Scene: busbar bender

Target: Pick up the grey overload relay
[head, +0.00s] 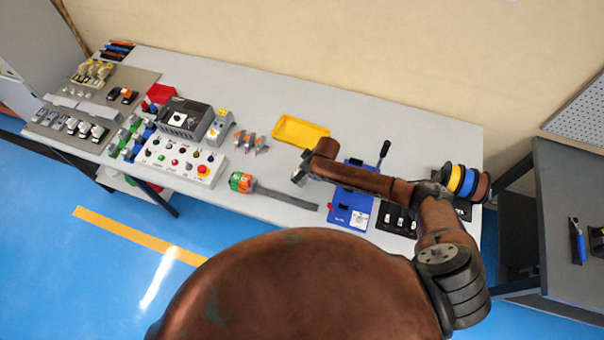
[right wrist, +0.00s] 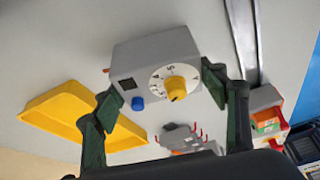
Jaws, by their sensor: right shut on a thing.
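The grey overload relay (right wrist: 150,58) is a grey block with a white numbered dial, a yellow knob and a blue button in the right wrist view. My right gripper (right wrist: 163,98) is shut on it, with one dark green finger on either side. In the head view the relay (head: 298,179) shows as a small grey piece at the end of my right arm, by the gripper (head: 304,168). I cannot tell its exact height above the table. My left gripper is not in either view.
On the bench (head: 370,115), a yellow tray (head: 301,132) lies behind the gripper. A blue bender (head: 350,208) and wire spools (head: 462,180) stand to the right. A grey strip (head: 287,198), a button panel (head: 180,162) and small levered parts (head: 250,142) lie left.

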